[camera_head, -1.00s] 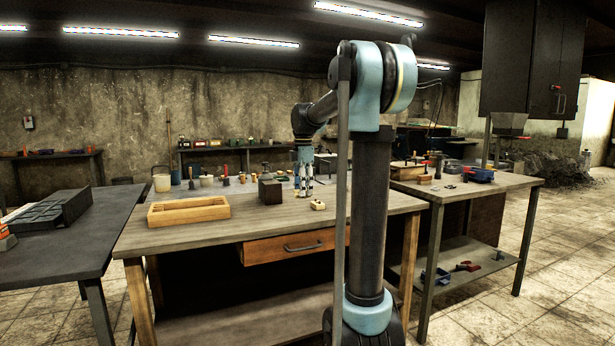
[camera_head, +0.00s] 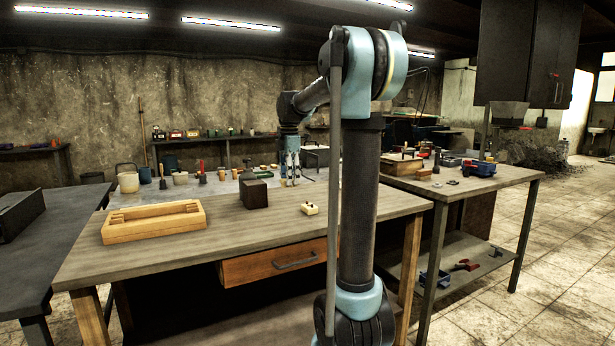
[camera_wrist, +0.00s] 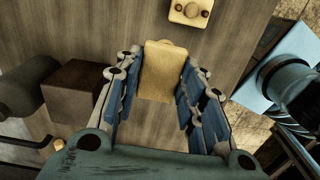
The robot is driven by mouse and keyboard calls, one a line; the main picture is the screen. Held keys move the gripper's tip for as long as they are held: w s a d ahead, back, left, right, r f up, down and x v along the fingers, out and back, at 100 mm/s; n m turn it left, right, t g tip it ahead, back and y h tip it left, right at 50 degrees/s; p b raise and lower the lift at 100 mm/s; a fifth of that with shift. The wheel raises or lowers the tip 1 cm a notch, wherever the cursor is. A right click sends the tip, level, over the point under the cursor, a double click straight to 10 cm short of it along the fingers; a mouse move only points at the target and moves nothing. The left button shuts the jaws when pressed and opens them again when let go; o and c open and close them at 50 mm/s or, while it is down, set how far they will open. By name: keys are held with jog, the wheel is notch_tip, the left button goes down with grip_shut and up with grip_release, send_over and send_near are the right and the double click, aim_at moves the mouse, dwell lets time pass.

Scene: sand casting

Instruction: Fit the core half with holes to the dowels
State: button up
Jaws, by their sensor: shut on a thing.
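My gripper (camera_wrist: 160,82) is shut on a tan core half (camera_wrist: 165,68) in the wrist view, its blue-padded fingers on either side of it. In the head view my gripper (camera_head: 289,172) hangs over the wooden workbench, and the piece in it is too small to make out. A second pale core piece (camera_wrist: 190,12) lies on the bench, apart from the held one, at the top of the wrist view. It also shows in the head view (camera_head: 309,209), right of and nearer than my gripper. Round features mark its top; I cannot tell whether they are dowels or holes.
A dark block (camera_head: 253,193) stands left of my gripper, also in the wrist view (camera_wrist: 75,92). An open wooden frame (camera_head: 153,235) lies farther left on the bench (camera_head: 200,252). Pots and tools line the back. A side table (camera_head: 466,188) stands right. Bare bench lies in front.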

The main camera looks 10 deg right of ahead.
jog(key=shift+a, duration=0.25)
jog(key=d+m, duration=0.1)
jog(key=m, duration=0.1)
jog(key=d+m, duration=0.1)
jog(key=m, duration=0.2)
jog(key=shift+s+d+r, duration=0.1)
jog(key=shift+s+d, duration=0.05)
jog(key=shift+s, duration=0.05)
jog(key=d+m, duration=0.1)
jog(key=m, duration=0.3)
jog(key=d+m, duration=0.2)
jog(key=m, duration=0.2)
jog(key=s+d+m, duration=0.1)
jog(key=d+m, duration=0.1)
jog(key=m, duration=0.2)
jog(key=shift+d+r, duration=0.15)
jog(key=shift+r, duration=0.1)
jog(key=shift+f, duration=0.15)
jog(key=shift+f, duration=2.75)
jog(key=shift+f, duration=1.05)
jog(key=o, duration=1.2)
